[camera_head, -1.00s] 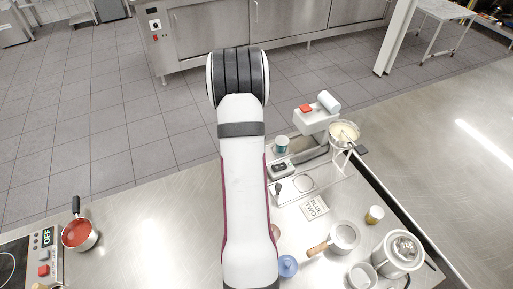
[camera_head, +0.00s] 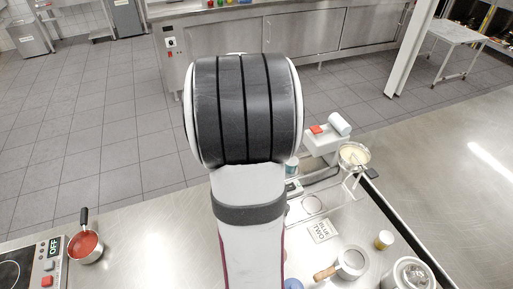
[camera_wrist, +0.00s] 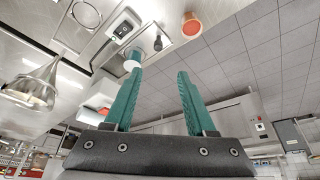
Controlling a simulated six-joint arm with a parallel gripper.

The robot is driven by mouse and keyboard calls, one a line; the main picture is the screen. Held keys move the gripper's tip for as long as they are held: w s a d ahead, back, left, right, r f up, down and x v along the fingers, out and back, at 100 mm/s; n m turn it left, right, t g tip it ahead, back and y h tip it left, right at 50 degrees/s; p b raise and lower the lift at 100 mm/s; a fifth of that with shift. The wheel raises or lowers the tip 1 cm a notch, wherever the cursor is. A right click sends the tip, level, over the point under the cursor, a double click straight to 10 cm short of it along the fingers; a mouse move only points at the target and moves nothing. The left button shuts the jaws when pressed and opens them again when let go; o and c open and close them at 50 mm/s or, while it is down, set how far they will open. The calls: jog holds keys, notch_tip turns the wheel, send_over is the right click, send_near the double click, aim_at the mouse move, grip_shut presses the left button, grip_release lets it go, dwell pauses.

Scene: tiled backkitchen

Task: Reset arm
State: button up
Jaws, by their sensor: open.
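My arm fills the middle of the head view, with its large dark joint raised toward the camera. My gripper (camera_wrist: 156,84) shows in the wrist view as two green fingers, set wide apart with nothing between them. The fingers point up in the picture, over the counter edge and the tiled floor. In the head view the gripper is hidden behind my arm.
On the steel counter, a pot of red sauce (camera_head: 86,246) stands left by a hob control (camera_head: 47,262). At right are a mixer (camera_head: 325,140), a bowl (camera_head: 354,156), a ladle-like pan (camera_head: 351,262), a small jar (camera_head: 384,240) and a metal canister (camera_head: 410,274).

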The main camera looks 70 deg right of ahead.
jog(key=shift+a+r, duration=0.1)
jog(key=shift+r, duration=0.1)
jog(key=w+a+r+n+t+y, duration=0.1)
jog(key=w+a+r+n, duration=0.15)
jog(key=a, duration=0.65)
jog(key=w+a+r+n+y, duration=0.15)
jog(key=w+a, duration=0.25)
jog(key=a, duration=0.6)
jog(key=s+a+n+y, duration=0.2)
jog(key=s+a+n, duration=0.2)
jog(key=a, duration=0.7)
jog(key=s+a+n+g+y, duration=0.1)
jog(key=s+a+n, duration=0.3)
jog(key=a, duration=0.7)
jog(key=shift+s+a+f+y, duration=0.3)
jog(key=shift+s+a+y, duration=0.05)
jog(key=shift+s, duration=0.8)
